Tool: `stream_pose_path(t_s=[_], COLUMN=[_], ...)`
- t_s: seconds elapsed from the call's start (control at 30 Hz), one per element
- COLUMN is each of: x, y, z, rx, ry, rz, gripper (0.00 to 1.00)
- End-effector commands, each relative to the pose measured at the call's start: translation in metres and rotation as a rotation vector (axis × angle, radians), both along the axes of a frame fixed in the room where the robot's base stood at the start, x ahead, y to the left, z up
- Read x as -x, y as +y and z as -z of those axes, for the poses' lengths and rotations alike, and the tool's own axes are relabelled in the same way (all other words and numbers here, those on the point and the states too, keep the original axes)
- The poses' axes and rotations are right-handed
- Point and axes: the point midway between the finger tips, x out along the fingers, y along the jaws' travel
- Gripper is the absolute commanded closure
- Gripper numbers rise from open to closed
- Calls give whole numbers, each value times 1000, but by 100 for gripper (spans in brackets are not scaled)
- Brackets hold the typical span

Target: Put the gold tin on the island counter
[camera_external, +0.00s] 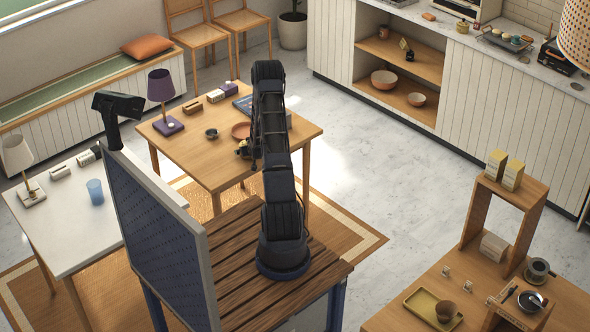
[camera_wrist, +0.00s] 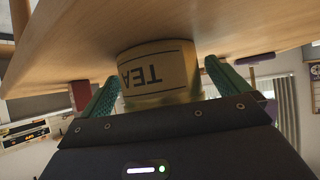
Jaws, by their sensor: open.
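The gold tin (camera_wrist: 160,76), with a label reading TEA, shows close up in the wrist view, which is upside down. It stands on a wooden tabletop (camera_wrist: 70,40). My gripper (camera_wrist: 161,74) is open, with one green finger on each side of the tin. A gap shows at the right finger; contact at the left is unclear. In the external view my gripper (camera_external: 244,150) is small and dark, low over the front of the wooden table (camera_external: 215,165); the tin there is mostly hidden. A long white-topped counter (camera_external: 465,50) runs along the back right; I cannot tell whether it is the island counter.
The wooden table also holds a purple lamp (camera_external: 161,92), a dark bowl (camera_external: 212,134), a reddish plate (camera_external: 241,131) and small boxes. A white table (camera_external: 60,222) stands left. Open floor lies between.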

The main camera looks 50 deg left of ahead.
Motion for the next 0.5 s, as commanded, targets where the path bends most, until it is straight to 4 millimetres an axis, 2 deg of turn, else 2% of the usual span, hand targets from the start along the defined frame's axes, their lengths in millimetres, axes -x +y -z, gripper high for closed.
stream_pose_path(t_s=[0.33,0.37,0.5], x=[-2,-2,-2], y=[7,7,6], z=[4,4,4], rx=[0,0,0], ry=[0,0,0], rz=[0,0,0], gripper=[0,4,31])
